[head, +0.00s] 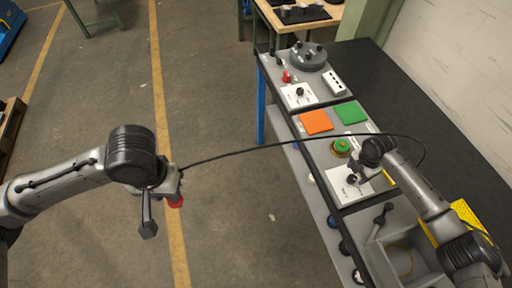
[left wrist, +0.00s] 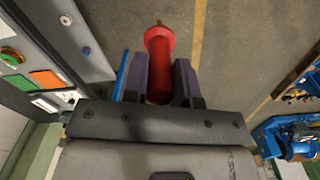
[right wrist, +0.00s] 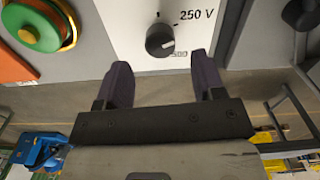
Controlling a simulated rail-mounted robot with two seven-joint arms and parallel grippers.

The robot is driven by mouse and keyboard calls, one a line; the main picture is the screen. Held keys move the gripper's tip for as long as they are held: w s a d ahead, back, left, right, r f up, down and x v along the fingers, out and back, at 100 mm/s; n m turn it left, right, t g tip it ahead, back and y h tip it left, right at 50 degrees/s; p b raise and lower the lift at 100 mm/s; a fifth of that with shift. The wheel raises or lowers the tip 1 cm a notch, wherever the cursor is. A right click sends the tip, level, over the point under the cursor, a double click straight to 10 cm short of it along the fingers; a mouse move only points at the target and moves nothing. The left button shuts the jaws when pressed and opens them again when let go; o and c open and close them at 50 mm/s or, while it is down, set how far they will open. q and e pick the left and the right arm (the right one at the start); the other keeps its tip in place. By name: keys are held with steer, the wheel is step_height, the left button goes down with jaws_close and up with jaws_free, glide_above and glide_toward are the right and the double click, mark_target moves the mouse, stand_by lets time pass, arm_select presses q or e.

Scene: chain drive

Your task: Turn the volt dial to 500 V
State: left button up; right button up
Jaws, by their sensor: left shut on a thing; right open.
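The volt dial (right wrist: 160,40) is a black knob on a white plate (right wrist: 125,20). "250 V" is printed at its upper right and "500" at its lower right. I cannot read its exact pointer setting. My right gripper (right wrist: 160,59) is open, its fingers on either side just short of the dial, with nothing between them. In the head view the dial (head: 352,179) is beside the right gripper. My left gripper (left wrist: 160,75) is shut on a red plug-like piece (left wrist: 159,45), held out over the floor; it also shows in the head view (head: 175,202).
A black cable (head: 290,142) arcs from near my left gripper to the right arm. A green button (head: 341,146), an orange pad (head: 315,122) and a green pad (head: 351,112) lie beyond the dial. A grey bin (head: 377,250) is on the near side.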

mark_target(353, 178)
arm_select(q)
steer(key=shift+f, duration=0.25)
arm_select(e)
steer(key=shift+f, duration=2.55)
steer(key=shift+c, duration=0.3)
